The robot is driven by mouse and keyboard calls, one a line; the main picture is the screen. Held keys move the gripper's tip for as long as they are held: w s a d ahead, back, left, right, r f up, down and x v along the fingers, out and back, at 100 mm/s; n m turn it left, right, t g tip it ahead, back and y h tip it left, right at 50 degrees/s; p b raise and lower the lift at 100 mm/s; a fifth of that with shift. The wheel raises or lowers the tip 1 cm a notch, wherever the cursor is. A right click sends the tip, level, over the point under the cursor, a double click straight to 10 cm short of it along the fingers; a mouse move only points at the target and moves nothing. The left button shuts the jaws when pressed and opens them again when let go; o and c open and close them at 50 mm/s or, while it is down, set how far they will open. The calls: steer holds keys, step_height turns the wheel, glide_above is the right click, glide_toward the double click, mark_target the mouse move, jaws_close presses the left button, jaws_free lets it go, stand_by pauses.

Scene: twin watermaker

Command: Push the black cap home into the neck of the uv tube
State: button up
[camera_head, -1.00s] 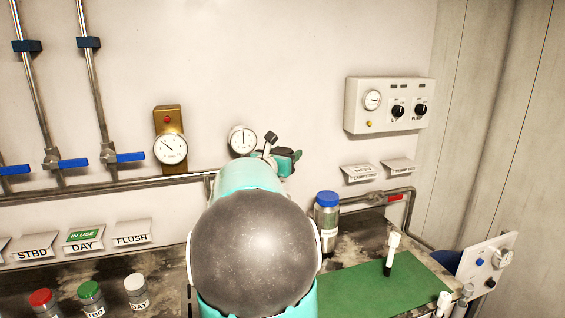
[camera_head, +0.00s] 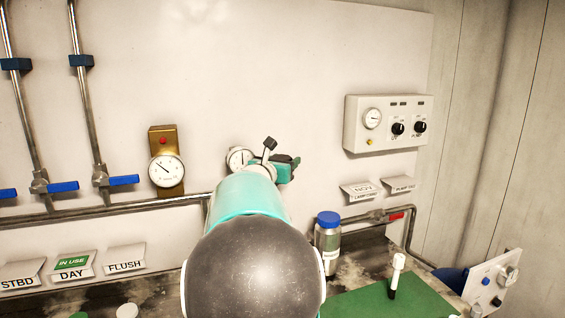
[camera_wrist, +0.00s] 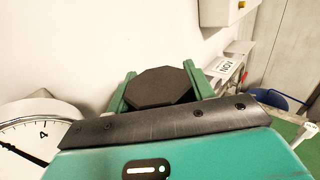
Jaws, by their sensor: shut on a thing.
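My gripper (camera_wrist: 160,88) is shut on the black cap (camera_wrist: 160,87), an eight-sided black piece. In the wrist view the cap sits between the two green fingers, its flat face toward the camera. In the head view my gripper (camera_head: 285,167) is in front of the wall, just right of a round white gauge. My own teal arm and its dark round joint cover much of the lower middle there. I cannot make out the uv tube or its neck in either view, so the cap's distance from it cannot be told.
A blue-lidded jar (camera_head: 327,238) stands on the bench beside a green mat (camera_head: 385,300). A white upright piece (camera_head: 397,274) stands on the mat. A control box (camera_head: 388,124), a brass-backed gauge (camera_head: 166,168) and pipes with blue-handled valves (camera_head: 124,180) line the wall.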

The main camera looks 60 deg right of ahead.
steer(key=shift+w, duration=0.2)
steer(key=shift+s+f, duration=0.1)
steer(key=shift+f, duration=2.8)
steer(key=shift+f, duration=3.4)
steer(key=o, duration=0.9)
steer(key=shift+a, duration=0.15)
steer(key=a, duration=1.3)
steer(key=shift+a, duration=0.3)
